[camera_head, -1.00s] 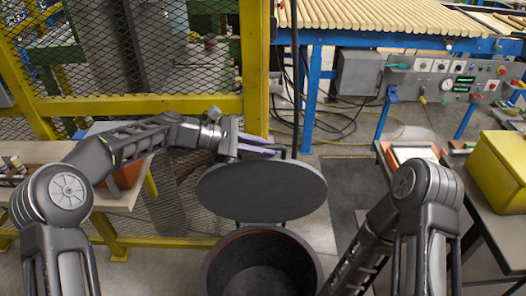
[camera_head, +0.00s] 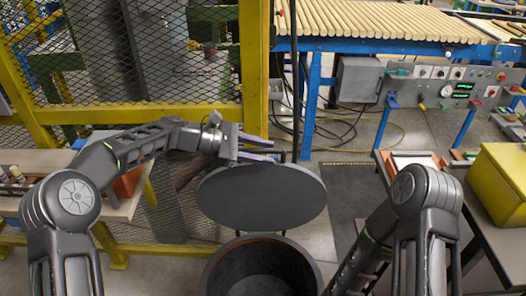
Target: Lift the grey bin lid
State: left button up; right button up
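The grey bin lid (camera_head: 262,203) is a dark round disc, raised and tilted up at the back of the bin. The open bin (camera_head: 262,268) stands below it at the bottom middle, its dark inside showing. My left gripper (camera_head: 277,152) is at the lid's top edge, its two fingers spread apart and pointing right. Part of a dark handle shows beside the fingertips, behind the lid's rim. I cannot tell if the fingers touch it. My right arm reaches down at the lower right, and its gripper is outside the view.
A yellow mesh fence (camera_head: 190,115) stands behind my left arm. A bench (camera_head: 120,207) is at left. A table (camera_head: 490,238) with a yellow box (camera_head: 499,182) is at right. A roller conveyor (camera_head: 380,20) and control panel (camera_head: 450,84) are behind. Floor is open right of the lid.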

pick_arm(q)
jog(key=shift+a, duration=0.1)
jog(key=b+v, duration=0.2)
jog(key=v, duration=0.4)
jog(key=shift+a+r, duration=0.15)
jog(key=shift+a, duration=0.2)
jog(key=shift+s+a+r, duration=0.1)
jog(key=shift+a+r, duration=0.1)
jog(key=shift+a, duration=0.2)
jog(key=shift+r, duration=0.1)
